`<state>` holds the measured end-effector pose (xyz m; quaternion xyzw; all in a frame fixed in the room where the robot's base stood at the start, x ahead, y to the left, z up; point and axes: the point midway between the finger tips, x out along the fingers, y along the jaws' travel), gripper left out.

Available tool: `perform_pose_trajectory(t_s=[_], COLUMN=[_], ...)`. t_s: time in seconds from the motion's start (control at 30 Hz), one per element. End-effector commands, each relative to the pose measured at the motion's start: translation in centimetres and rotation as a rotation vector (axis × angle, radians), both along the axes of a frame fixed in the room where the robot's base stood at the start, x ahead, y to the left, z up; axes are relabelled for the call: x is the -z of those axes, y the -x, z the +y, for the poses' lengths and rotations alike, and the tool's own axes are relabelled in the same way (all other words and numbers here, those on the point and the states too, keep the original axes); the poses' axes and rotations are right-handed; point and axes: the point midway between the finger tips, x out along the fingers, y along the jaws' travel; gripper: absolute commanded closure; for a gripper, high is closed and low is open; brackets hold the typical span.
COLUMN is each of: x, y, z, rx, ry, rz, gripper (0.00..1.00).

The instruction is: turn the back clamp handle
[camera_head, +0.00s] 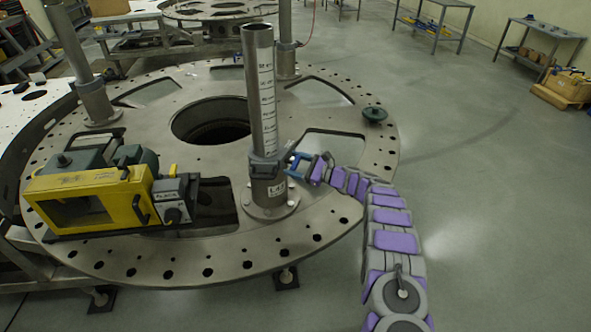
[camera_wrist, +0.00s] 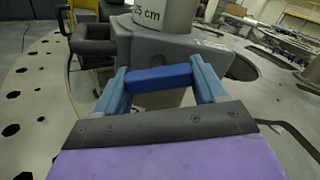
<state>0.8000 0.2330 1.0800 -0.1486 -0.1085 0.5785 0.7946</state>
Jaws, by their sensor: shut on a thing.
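A grey clamp (camera_head: 264,170) wraps around the front upright metal post on the round plate. It also shows in the wrist view (camera_wrist: 165,47), just under the post's "25 cm" mark. My gripper (camera_head: 296,164) reaches in from the right, at the clamp's right side. In the wrist view my gripper (camera_wrist: 160,84) has its two light blue fingers on either side of a darker blue bar, the clamp handle (camera_wrist: 158,78), and is shut on it. The bar lies across the view in front of the clamp. How it joins the clamp is hidden.
The perforated round plate (camera_head: 190,262) has a large central hole. A yellow-framed machine (camera_head: 88,204) stands left of the post (camera_head: 262,90). Other posts rise behind, at left (camera_head: 97,102) and back (camera_head: 285,60). A dark green knob (camera_head: 374,114) sits on the right rim.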

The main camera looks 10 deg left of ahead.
Motion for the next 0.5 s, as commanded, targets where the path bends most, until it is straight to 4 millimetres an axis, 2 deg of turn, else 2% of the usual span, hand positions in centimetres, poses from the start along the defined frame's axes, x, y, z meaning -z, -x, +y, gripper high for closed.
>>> perform_pose_trajectory(t_s=[0.5], x=[0.31], y=[-0.3], z=[-0.15], rx=[0.004], ry=[0.152], rz=[-0.467], gripper=[0.6])
